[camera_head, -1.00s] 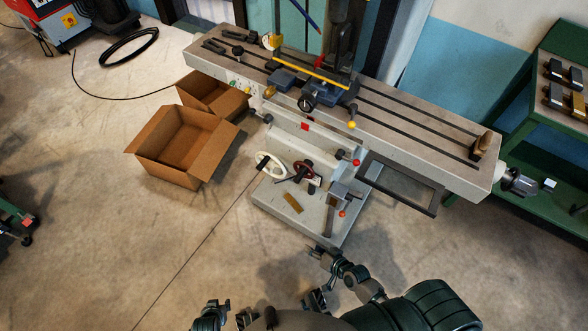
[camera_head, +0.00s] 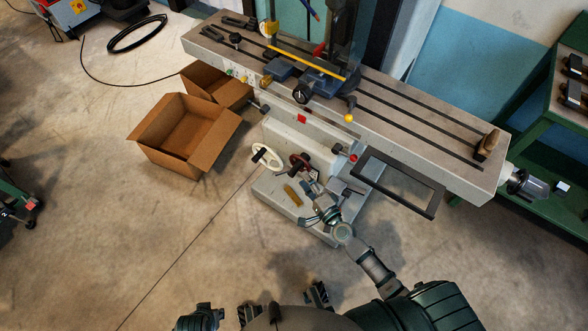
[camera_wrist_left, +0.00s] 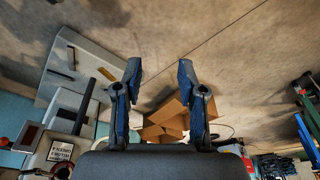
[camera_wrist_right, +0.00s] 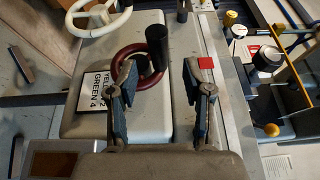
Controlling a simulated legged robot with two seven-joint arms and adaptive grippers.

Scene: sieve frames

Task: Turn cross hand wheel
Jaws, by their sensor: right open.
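A dark red hand wheel (camera_head: 300,161) with a black handle stands on the front of the milling machine, beside a white spoked hand wheel (camera_head: 266,157). My right gripper (camera_head: 314,203) is open in front of the red wheel. In the right wrist view the red wheel (camera_wrist_right: 129,49) and its upright black handle (camera_wrist_right: 157,48) show beyond and between the open fingers (camera_wrist_right: 159,72); I cannot tell whether they touch. The white wheel (camera_wrist_right: 98,14) lies at the upper left there. My left gripper (camera_wrist_left: 160,70) is open and empty in the left wrist view, away from the wheels.
A label plate (camera_wrist_right: 96,88) is beside the red wheel. Open cardboard boxes (camera_head: 187,135) stand to the left. The floor (camera_head: 150,240) in front is mostly clear.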

